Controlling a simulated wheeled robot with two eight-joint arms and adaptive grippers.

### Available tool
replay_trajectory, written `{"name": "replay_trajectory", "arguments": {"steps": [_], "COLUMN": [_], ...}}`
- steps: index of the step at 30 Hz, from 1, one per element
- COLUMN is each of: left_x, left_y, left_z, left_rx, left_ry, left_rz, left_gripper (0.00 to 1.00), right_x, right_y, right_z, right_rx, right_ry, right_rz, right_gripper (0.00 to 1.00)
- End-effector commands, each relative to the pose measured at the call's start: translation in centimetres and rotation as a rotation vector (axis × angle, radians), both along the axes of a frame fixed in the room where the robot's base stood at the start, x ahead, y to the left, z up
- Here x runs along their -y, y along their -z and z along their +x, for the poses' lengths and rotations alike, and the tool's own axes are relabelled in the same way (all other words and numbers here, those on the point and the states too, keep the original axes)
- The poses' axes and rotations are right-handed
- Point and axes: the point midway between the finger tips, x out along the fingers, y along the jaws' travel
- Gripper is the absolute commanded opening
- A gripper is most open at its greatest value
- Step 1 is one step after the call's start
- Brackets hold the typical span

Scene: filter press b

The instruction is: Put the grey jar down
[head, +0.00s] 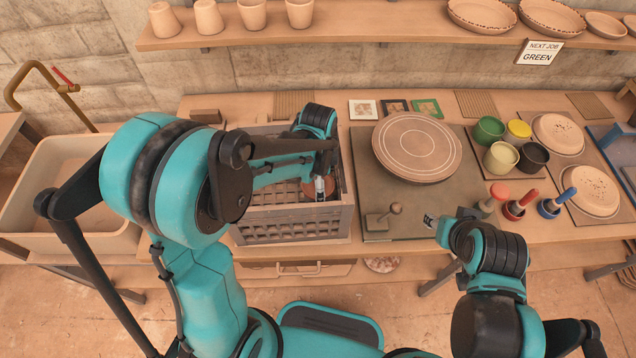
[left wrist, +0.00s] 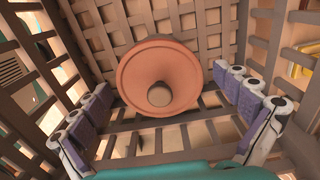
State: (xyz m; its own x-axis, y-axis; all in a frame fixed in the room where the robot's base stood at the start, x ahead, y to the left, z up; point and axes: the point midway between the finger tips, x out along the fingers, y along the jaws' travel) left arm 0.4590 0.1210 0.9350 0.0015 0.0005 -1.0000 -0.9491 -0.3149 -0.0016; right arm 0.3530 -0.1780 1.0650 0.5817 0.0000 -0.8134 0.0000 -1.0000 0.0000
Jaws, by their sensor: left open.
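A round terracotta piece with a small brownish-grey knob in its middle (left wrist: 158,75) sits in the grey slatted crate (head: 292,229). My left gripper (head: 322,187) is down inside the crate, open. In the left wrist view its two padded fingers stand apart, one on each side of the round piece, with visible gaps; neither clearly touches it. I cannot tell whether this piece belongs to the grey jar; its body below the rim is hidden, and no plainly grey jar shows elsewhere. My right gripper (head: 432,220) is over the bench front, right of the crate; its jaws are too small to read.
A round banding wheel (head: 416,147) stands on a dark board right of the crate. Green, yellow, cream and dark pots (head: 501,157) and colored-handled stamps (head: 514,209) are further right. A shelf (head: 370,30) with cups and bowls runs above. A sink (head: 60,200) is at left.

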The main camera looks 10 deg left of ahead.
Motion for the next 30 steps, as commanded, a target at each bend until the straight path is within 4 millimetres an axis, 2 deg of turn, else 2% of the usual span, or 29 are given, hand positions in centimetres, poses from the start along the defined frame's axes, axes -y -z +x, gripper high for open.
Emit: {"name": "replay_trajectory", "arguments": {"steps": [5, 18, 24, 27, 30], "left_x": [0.0, 0.0, 0.0, -0.4, -1.2], "left_y": [-1.1, -10.2, -12.2, -13.0, -14.2], "left_z": [0.0, 0.0, -0.1, -0.7, -2.0], "left_rx": [0.000, 0.000, 0.002, 0.028, 0.094], "left_ry": [0.000, 0.000, -0.005, -0.057, -0.194], "left_rz": [0.000, 0.000, 0.000, -0.005, -0.020], "left_gripper": [1.00, 1.00, 1.00, 1.00, 1.00], "right_x": [0.0, 0.0, 0.0, 0.0, 0.0], "right_y": [-0.7, -3.5, -3.9, -3.9, -3.9], "right_z": [0.0, 0.0, 0.0, 0.0, 0.0], "right_rx": [0.000, 0.000, 0.000, 0.000, 0.000], "right_ry": [0.000, 0.000, 0.000, 0.000, 0.000], "right_rz": [0.000, 0.000, 0.000, 0.000, 0.000], "right_gripper": [0.40, 0.40, 0.40, 0.40, 0.40]}}
